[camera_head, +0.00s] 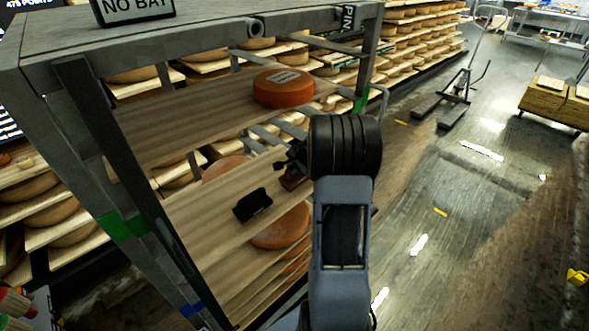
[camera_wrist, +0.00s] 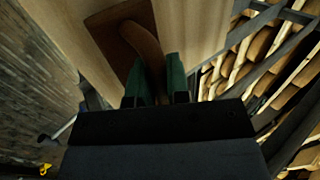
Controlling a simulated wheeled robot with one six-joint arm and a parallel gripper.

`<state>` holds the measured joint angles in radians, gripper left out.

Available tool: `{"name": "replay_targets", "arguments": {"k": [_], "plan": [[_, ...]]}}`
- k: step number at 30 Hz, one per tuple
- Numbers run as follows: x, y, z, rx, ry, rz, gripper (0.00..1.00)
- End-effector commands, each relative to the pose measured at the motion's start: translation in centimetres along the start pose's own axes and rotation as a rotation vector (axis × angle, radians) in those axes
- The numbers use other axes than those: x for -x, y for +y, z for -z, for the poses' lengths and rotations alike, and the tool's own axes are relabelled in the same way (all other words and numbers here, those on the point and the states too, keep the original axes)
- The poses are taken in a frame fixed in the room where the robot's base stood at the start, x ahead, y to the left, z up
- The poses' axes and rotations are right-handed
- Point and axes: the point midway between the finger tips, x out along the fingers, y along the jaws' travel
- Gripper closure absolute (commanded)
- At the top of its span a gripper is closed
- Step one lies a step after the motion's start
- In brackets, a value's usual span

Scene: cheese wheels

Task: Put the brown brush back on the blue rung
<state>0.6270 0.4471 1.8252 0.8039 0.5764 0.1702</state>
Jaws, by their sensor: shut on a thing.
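My gripper (camera_head: 289,160) is at the right end of a middle wooden board of the rack. In the wrist view its two green fingers (camera_wrist: 155,76) are shut on the curved brown handle of the brown brush (camera_wrist: 142,40). The dark brown brush head lies beyond the fingertips, over pale wood. In the head view the brush (camera_head: 292,179) is small and partly hidden by my wrist; I cannot tell whether it touches the board. A blue mark (camera_head: 191,308) shows low on the rack's near left post; the rest of the blue rung is not clear.
A black object (camera_head: 252,205) lies on the middle board (camera_head: 205,225). An orange cheese wheel (camera_head: 283,88) sits on the board above, another (camera_head: 280,228) below. Green marks (camera_head: 124,225) are on the posts.

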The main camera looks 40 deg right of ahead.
Motion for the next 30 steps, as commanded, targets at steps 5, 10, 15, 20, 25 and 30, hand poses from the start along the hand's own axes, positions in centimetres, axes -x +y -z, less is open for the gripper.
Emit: {"name": "replay_targets", "arguments": {"k": [5,10,15,20,25,30], "plan": [[-0.60,0.41,0.06,0.001,0.003,0.001,1.00],[-0.63,0.45,0.05,0.001,0.002,0.001,1.00],[-0.81,0.58,0.03,0.001,0.002,0.000,0.79],[-0.80,0.58,0.02,0.000,0.001,0.000,0.64],[-0.80,0.58,0.02,0.000,0.001,0.000,0.58],[-0.58,0.43,0.02,0.000,0.001,0.000,0.58]]}}
